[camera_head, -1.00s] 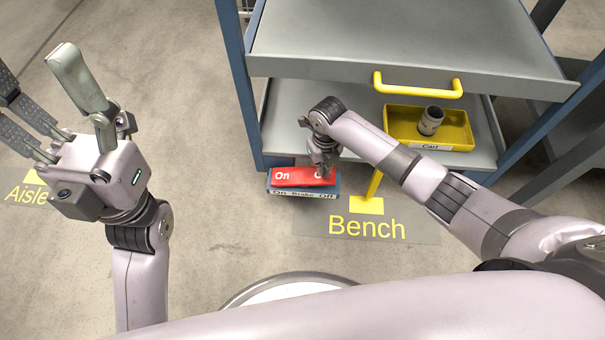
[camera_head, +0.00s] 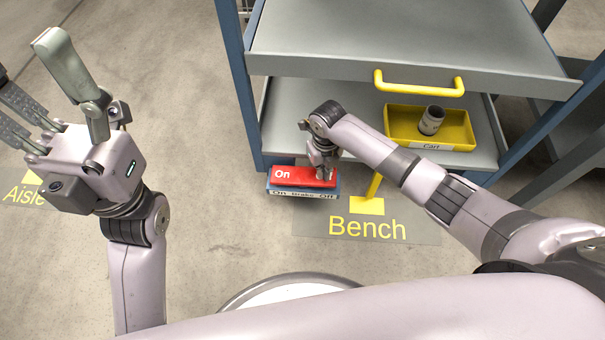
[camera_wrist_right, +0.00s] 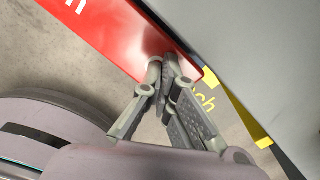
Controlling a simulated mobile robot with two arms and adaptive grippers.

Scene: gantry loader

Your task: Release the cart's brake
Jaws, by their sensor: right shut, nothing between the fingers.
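The cart's brake is a red pedal (camera_head: 293,178) at the foot of the cart's left front, marked "On" at its left end. A label plate (camera_head: 303,194) below it reads "On Brake Off". My right gripper (camera_head: 323,174) is shut and empty at the pedal's right end and hides the marking there. In the right wrist view the closed fingertips (camera_wrist_right: 164,72) are against or just over the red pedal (camera_wrist_right: 115,32) near its end; contact is unclear. I cannot tell which way the pedal is tilted. My left gripper (camera_head: 52,92) is open and empty, away at the left.
The cart (camera_head: 400,38) has a yellow handle (camera_head: 418,84) and a lower shelf with a yellow bin (camera_head: 455,139) holding a grey cylindrical part (camera_head: 431,120). A yellow post stands beside the pedal, by the "Bench" floor mark (camera_head: 367,228). Floor at left is clear.

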